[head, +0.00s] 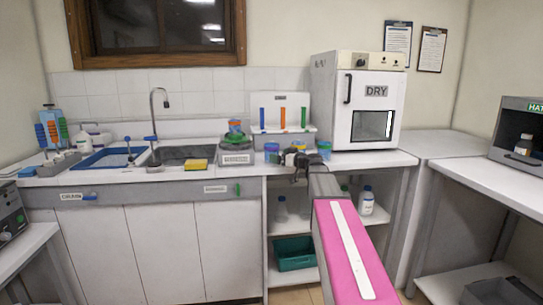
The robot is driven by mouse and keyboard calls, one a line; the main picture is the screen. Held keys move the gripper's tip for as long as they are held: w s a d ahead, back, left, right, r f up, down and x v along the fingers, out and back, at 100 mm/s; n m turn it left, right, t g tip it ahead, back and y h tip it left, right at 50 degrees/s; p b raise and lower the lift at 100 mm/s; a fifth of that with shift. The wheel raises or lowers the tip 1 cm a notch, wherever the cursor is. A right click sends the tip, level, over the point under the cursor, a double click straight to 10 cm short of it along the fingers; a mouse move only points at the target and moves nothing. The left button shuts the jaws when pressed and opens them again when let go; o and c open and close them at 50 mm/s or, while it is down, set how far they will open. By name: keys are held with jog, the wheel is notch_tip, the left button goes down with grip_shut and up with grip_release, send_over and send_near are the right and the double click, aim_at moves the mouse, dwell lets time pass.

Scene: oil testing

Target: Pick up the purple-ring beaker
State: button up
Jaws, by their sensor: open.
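My arm reaches from the lower right to the counter's front edge. My gripper (297,160) is at its far end, dark and small, and stands open at a group of small containers. A blue container (271,152) is just left of it and a green-and-blue container (324,150) just right. Yellow and orange pieces (298,146) show behind the gripper. I cannot make out a purple ring on any of these, so I cannot tell which is the purple-ring beaker. My gripper and arm hide part of the group.
The white DRY oven (335,100) stands to the right, close to the containers. A scale (237,157) with stacked coloured pieces and a rack with coloured tubes (281,112) are to the left and behind. The sink (185,155) is further left. Shelves below hold bottles and a green bin (294,256).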

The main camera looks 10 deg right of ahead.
jog(key=x, duration=0.3)
jog(key=shift+w+a, duration=0.25)
jog(key=shift+w, duration=0.05)
jog(key=shift+c, duration=0.3)
jog(key=c, duration=0.9)
jog(key=shift+c, duration=0.2)
